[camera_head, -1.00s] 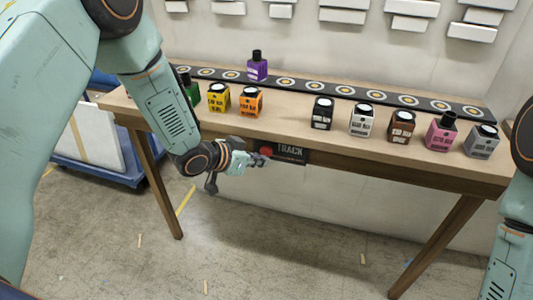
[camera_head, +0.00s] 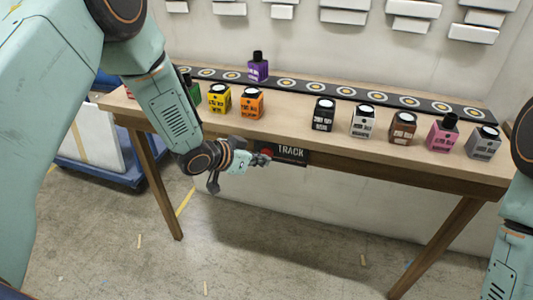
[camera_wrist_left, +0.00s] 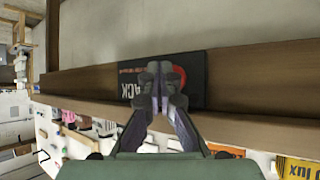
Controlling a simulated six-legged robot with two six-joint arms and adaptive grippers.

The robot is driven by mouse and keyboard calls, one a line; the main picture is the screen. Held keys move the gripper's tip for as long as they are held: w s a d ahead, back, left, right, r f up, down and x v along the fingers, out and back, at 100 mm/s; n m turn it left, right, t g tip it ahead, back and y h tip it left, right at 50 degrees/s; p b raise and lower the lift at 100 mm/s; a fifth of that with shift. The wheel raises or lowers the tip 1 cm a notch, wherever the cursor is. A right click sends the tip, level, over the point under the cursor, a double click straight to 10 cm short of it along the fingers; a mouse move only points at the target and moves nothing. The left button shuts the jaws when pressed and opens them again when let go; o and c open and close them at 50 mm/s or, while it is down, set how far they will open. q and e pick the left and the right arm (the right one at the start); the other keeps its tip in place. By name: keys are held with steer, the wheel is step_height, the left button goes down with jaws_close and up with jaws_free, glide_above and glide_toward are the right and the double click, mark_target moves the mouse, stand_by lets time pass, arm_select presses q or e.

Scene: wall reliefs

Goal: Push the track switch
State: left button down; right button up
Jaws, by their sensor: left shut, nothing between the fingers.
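The track switch is a dark plate (camera_head: 291,152) lettered TRACK on the front edge of the wooden table, with a red button (camera_head: 266,153) at its left end. In the left wrist view the plate (camera_wrist_left: 133,85) is rotated and the red button (camera_wrist_left: 183,77) is partly hidden behind my fingers. My left gripper (camera_head: 262,160) is shut and empty, its fingertips at the button. I cannot tell whether they touch it. My right gripper is out of view; only part of that arm shows at the right edge.
The wooden table (camera_head: 290,126) carries a dark track (camera_head: 345,91) with ringed discs. A purple bottle (camera_head: 258,68) stands on the track. Yellow (camera_head: 220,98), orange (camera_head: 251,103), pink (camera_head: 442,133) and other bottles stand in front of it. The floor before the table is clear.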

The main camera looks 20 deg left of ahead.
arm_select(q)
steer(key=shift+w, duration=0.1)
stand_by(0.6)
steer(key=shift+w, duration=0.3)
steer(key=shift+s+p, duration=0.35)
steer(key=shift+p, duration=0.1)
steer(key=shift+s, duration=0.1)
steer(key=s+p, duration=0.2)
steer(key=s, duration=0.4)
steer(key=shift+a, duration=0.15)
stand_by(0.6)
